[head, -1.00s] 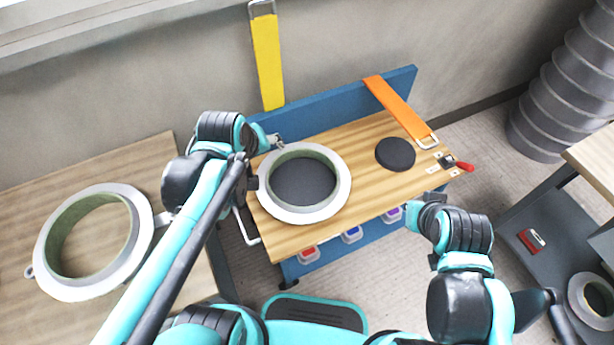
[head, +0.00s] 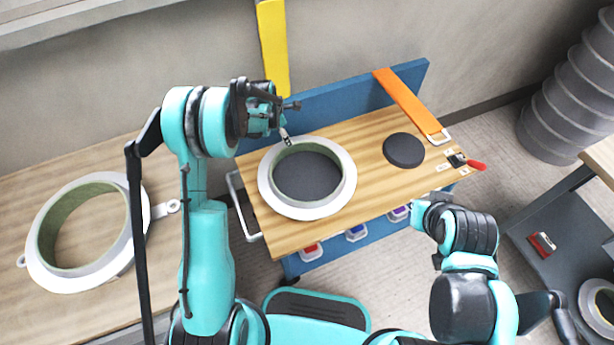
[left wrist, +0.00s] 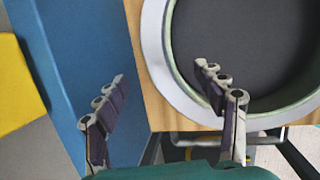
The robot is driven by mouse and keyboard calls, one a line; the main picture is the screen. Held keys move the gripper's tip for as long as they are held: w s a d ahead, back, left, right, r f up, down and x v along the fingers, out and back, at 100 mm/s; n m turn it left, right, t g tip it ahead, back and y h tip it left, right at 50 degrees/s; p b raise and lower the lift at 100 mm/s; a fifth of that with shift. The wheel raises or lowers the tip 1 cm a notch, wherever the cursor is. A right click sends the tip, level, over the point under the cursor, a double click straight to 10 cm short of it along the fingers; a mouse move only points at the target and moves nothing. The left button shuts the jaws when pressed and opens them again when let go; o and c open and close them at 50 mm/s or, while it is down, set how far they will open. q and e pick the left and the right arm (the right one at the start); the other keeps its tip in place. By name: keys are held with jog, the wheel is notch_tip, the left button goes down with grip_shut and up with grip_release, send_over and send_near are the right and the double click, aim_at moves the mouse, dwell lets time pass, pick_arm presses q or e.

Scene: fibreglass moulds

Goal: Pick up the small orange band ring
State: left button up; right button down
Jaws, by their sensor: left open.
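An orange band (head: 408,102) hangs over the top of the blue back panel, and its lower end lies on the wooden bench top. A pale metal ring (head: 438,137) sits at that end, near the bench's right side. My left gripper (head: 289,121) is open and empty, above the back left of the bench and well left of the orange band. In the left wrist view the spread fingers (left wrist: 160,74) show over the bench edge and a round mould; the orange band is not in that view. My right gripper (head: 428,218) is low in front of the bench, its fingers unclear.
A round grey-and-green mould (head: 342,183) and a dark disc (head: 404,150) lie on the bench. The blue panel (head: 340,95) rises behind it. A yellow band (head: 272,45) hangs at the wall. A red-handled tool (head: 474,165) lies at the right edge.

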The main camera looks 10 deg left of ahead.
pick_arm(q)
jog(key=b+x, duration=0.1)
jog(key=x, duration=0.2)
jog(key=b+x, duration=0.1)
jog(key=x, duration=0.1)
jog(key=b+x, duration=0.1)
jog(key=x, duration=0.2)
jog(key=shift+w+d+f+b, duration=0.2)
jog(key=shift+w+d+b, duration=0.05)
jog(key=shift+b, duration=0.1)
jog(key=shift+r, duration=0.15)
grip_shut()
